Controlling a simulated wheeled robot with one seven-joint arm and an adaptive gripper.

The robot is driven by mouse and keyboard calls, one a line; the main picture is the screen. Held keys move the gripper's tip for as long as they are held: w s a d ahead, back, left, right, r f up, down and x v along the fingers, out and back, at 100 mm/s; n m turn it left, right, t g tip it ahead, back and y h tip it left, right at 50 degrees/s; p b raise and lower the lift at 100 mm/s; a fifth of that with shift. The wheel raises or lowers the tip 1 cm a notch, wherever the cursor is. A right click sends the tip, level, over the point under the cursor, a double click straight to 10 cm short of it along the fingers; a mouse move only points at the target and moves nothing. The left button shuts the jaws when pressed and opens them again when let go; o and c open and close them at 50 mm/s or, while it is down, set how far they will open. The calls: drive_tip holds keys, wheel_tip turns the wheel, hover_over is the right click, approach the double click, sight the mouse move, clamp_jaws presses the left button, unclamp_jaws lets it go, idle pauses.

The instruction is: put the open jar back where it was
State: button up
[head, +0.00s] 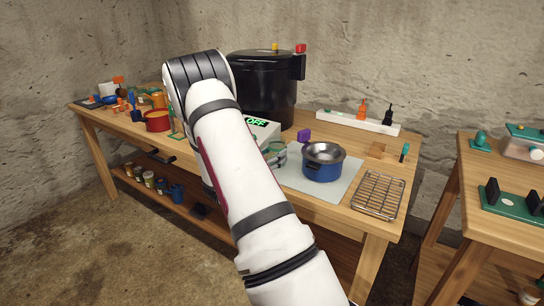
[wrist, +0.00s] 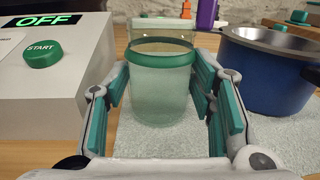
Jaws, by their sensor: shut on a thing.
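A clear glass jar with a green band around its upper part (wrist: 160,90) stands upright between my fingers in the wrist view. My gripper (wrist: 166,108) is shut on this open jar, with teal finger pads at its left and right sides. The jar is over the pale mat (wrist: 130,145); I cannot tell whether its base touches the mat. In the head view my gripper (head: 275,153) is partly hidden behind my white arm, just left of the blue pot, and the jar is not clear there.
A blue pot with a metal funnel (head: 322,168) stands close on the right. A white machine reading OFF (wrist: 40,75) is close on the left. A black canner (head: 265,90) is behind. A wire rack (head: 378,194) lies at the right, and a purple item (head: 304,135) stands behind the mat.

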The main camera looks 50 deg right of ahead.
drive_tip(key=shift+r, duration=0.1)
drive_tip(key=o, duration=1.6)
drive_tip(key=shift+c, duration=0.2)
